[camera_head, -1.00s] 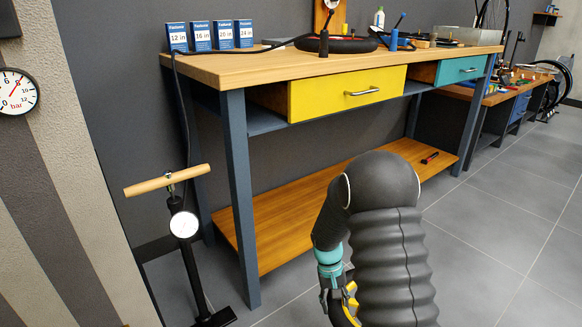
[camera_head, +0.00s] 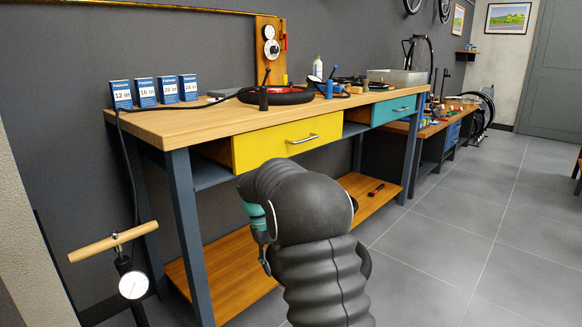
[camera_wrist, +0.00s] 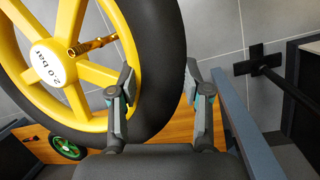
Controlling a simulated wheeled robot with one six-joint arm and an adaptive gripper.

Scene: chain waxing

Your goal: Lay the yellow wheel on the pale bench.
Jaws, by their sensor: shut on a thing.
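The yellow wheel (camera_wrist: 92,72) fills the upper left of the wrist view, with yellow spokes, a black tyre, a brass valve and a white hub marked 2.0 bar. My gripper (camera_wrist: 158,78) is shut on its tyre, one finger on each side. The wheel is held off the ground; its upper part is cut off by the frame. The pale bench (camera_head: 190,126) has a light wooden top, dark blue legs, a yellow drawer and a teal drawer.
On the bench top stand several blue boxes (camera_head: 145,93), a black-and-red tyre (camera_head: 276,95) and a grey bin (camera_head: 397,78). The top's front left is clear. A floor pump (camera_head: 131,283) stands at the left. A green wheel (camera_wrist: 66,148) shows below in the wrist view.

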